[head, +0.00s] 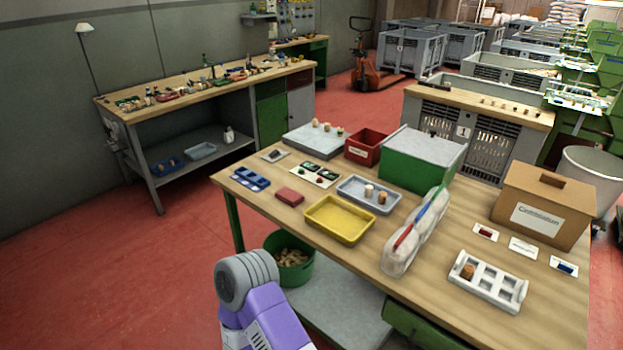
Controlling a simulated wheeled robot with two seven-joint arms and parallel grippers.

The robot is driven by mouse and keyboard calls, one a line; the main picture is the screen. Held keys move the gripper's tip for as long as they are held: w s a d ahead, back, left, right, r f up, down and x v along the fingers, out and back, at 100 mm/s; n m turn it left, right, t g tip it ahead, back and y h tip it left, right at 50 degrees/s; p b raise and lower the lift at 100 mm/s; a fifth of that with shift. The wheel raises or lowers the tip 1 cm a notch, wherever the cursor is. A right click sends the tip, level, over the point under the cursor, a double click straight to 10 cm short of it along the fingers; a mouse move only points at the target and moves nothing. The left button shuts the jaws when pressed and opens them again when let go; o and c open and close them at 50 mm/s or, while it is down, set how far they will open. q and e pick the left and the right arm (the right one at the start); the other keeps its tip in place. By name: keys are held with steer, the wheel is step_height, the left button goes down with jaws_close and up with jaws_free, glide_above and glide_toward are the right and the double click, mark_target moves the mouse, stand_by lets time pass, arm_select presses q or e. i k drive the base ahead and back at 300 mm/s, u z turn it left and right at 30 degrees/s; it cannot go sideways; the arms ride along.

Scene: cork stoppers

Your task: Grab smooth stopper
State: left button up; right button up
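Two cork stoppers stand in the grey-blue tray (352,184): a paler one (369,191) and a browner one (382,197). Another brown stopper (467,271) stands in a compartment at the left end of the white rack (507,302). Several small stoppers (327,127) stand on the grey slab (302,144) at the table's far side. At this size I cannot tell which stopper is smooth. A purple and grey link of my arm shows at the bottom, in front of the table. Neither gripper is in view.
The wooden table (305,250) also bears a yellow tray (340,219), a clear bag (400,255), a green box (410,172), a red bin (362,152) and a cardboard box (540,192). A green bucket of corks (290,272) stands below. Bare wood lies front right.

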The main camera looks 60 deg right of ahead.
mark_target(369, 189)
steer(key=z, duration=0.6)
steer(key=i, duration=1.15)
steer(key=z, duration=1.1)
